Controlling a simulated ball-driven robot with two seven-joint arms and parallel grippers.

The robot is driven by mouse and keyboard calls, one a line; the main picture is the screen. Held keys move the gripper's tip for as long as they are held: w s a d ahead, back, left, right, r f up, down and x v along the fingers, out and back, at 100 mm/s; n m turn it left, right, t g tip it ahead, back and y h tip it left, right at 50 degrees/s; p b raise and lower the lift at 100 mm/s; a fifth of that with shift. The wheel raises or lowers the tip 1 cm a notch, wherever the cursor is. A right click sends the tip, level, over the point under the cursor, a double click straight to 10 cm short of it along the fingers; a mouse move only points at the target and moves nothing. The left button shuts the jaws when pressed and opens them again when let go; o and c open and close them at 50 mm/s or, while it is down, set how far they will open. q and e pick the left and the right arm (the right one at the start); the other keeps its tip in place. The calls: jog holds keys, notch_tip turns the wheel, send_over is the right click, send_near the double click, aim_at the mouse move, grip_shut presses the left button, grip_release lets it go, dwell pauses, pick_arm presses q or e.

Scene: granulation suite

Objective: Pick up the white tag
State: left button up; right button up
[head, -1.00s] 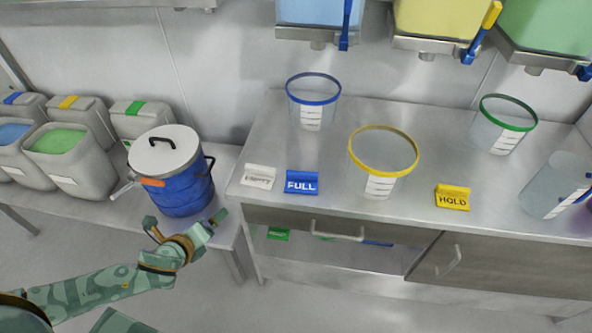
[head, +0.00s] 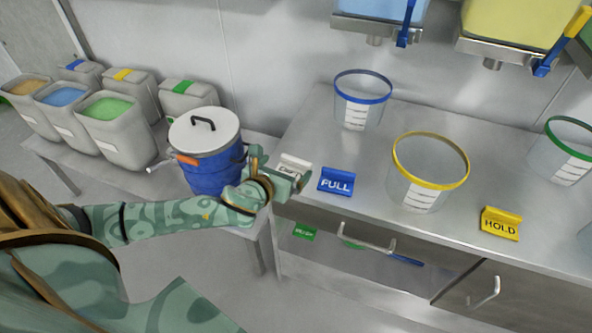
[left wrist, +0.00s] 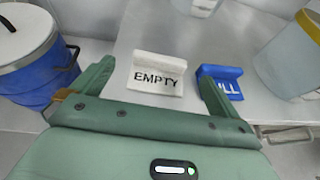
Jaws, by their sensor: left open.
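The white tag (left wrist: 156,76), lettered EMPTY, stands on the steel counter. In the head view the white tag (head: 294,163) is partly hidden behind my left gripper (head: 281,174). In the left wrist view my left gripper (left wrist: 158,82) is open, with one green finger on each side of the tag. The fingers are apart from the tag, as far as I can tell. The blue FULL tag (head: 336,181) stands just right of the white tag, close to the right finger in the wrist view. My right gripper is not in view.
A blue drum (head: 208,160) with a white lid stands left of the counter, near my left forearm. A blue-rimmed beaker (head: 362,100), a yellow-rimmed beaker (head: 428,172) and the yellow HOLD tag (head: 501,224) are on the counter (head: 312,131). A drawer below is partly open.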

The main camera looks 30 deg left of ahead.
aim_at(296, 160)
pick_arm(q)
jog(key=b+x, duration=0.1)
jog(key=x, duration=0.1)
jog(key=b+x, duration=0.2)
jog(key=x, duration=0.1)
jog(key=shift+w+d+f, duration=0.15)
jog(key=shift+f, duration=0.25)
jog(key=shift+w, duration=0.15)
jog(key=shift+r, duration=0.15)
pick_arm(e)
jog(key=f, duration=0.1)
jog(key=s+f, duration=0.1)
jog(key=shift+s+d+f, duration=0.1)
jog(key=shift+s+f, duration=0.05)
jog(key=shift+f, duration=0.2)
pick_arm(q)
jog(key=c, duration=0.9)
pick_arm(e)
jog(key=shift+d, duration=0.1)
pick_arm(q)
jog(key=shift+r, duration=0.1)
